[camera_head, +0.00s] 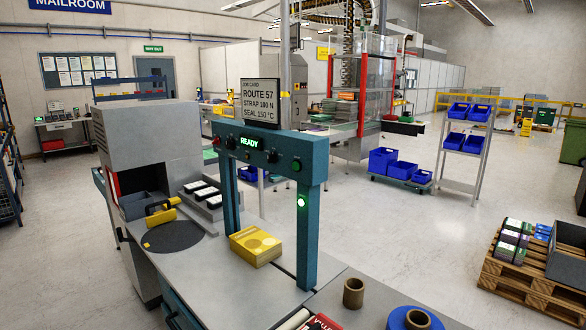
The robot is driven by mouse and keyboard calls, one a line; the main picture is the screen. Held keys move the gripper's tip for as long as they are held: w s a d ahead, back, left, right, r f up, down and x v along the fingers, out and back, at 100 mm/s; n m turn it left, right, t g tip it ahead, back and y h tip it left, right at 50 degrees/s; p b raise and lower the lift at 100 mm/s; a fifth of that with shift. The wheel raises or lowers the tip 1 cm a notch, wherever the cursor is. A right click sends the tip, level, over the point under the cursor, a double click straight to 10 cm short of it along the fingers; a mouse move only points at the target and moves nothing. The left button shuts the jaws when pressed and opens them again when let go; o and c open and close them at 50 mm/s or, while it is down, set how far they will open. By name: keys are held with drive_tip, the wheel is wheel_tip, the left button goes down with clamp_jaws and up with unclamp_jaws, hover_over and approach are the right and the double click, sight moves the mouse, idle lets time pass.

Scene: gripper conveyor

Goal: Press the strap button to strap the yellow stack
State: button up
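The yellow stack (256,246) lies on the grey machine table (235,290), under the teal strapping arch (311,235). The arch's display (250,142) reads READY in green. A round green button (296,166) is on the upper right of the arch, and a lit green spot (301,201) shows lower on its right post. Black knobs (272,157) and a small red button (216,141) are also on the crossbar. No label marks which one is the strap button. No strap is visible around the stack. My gripper is not in view.
A job card (260,102) above the arch reads ROUTE 57, STRAP 100 N, SEAL 150 °C. Left of the arch are a yellow-handled tool (160,211) and a grey box machine (150,150). A brown core (353,292) and blue roll (400,319) stand in front. A loaded pallet (530,287) is right.

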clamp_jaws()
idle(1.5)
